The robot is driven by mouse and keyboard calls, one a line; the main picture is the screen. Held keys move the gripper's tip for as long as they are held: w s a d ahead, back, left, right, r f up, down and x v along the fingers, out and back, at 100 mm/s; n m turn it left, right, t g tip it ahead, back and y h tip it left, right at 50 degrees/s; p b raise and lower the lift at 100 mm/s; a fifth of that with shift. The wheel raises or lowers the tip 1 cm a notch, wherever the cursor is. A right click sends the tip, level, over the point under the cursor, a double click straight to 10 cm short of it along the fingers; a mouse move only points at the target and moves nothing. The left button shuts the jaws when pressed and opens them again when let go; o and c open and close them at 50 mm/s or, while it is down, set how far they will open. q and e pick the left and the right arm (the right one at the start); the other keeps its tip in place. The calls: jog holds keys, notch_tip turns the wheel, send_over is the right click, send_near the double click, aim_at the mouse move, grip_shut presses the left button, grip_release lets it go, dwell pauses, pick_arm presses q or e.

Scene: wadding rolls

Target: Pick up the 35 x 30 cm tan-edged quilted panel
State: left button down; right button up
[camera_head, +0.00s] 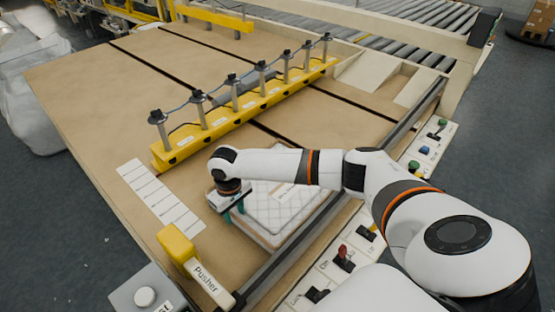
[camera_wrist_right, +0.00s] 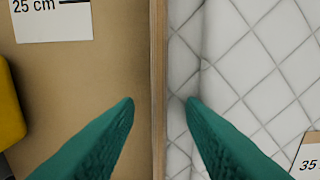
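The white quilted panel (camera_head: 272,209) lies flat on the tan table near its front right side, partly hidden by my right arm. In the right wrist view, its quilted face (camera_wrist_right: 240,75) fills the right side, with a tan edge strip (camera_wrist_right: 158,70) running up the middle. A label (camera_wrist_right: 309,160) starting "35" shows at the lower right. My right gripper (camera_head: 232,209) is at the panel's left edge. In the wrist view its green fingers (camera_wrist_right: 160,103) are open, one each side of the tan edge, with nothing gripped. My left gripper is not in view.
A yellow bar (camera_head: 240,117) with several posts crosses the table (camera_head: 95,100) behind the panel. A yellow pusher (camera_head: 178,245) stands at the front left, near a white marked scale (camera_head: 158,196). A dark rail (camera_head: 300,249) and control panel (camera_head: 335,268) border the right side.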

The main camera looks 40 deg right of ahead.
grip_shut()
notch_tip(320, 180, up, 10)
jog(key=b, duration=0.1)
jog(key=shift+b, duration=0.35)
jog(key=shift+r, duration=0.1)
dwell(1.9)
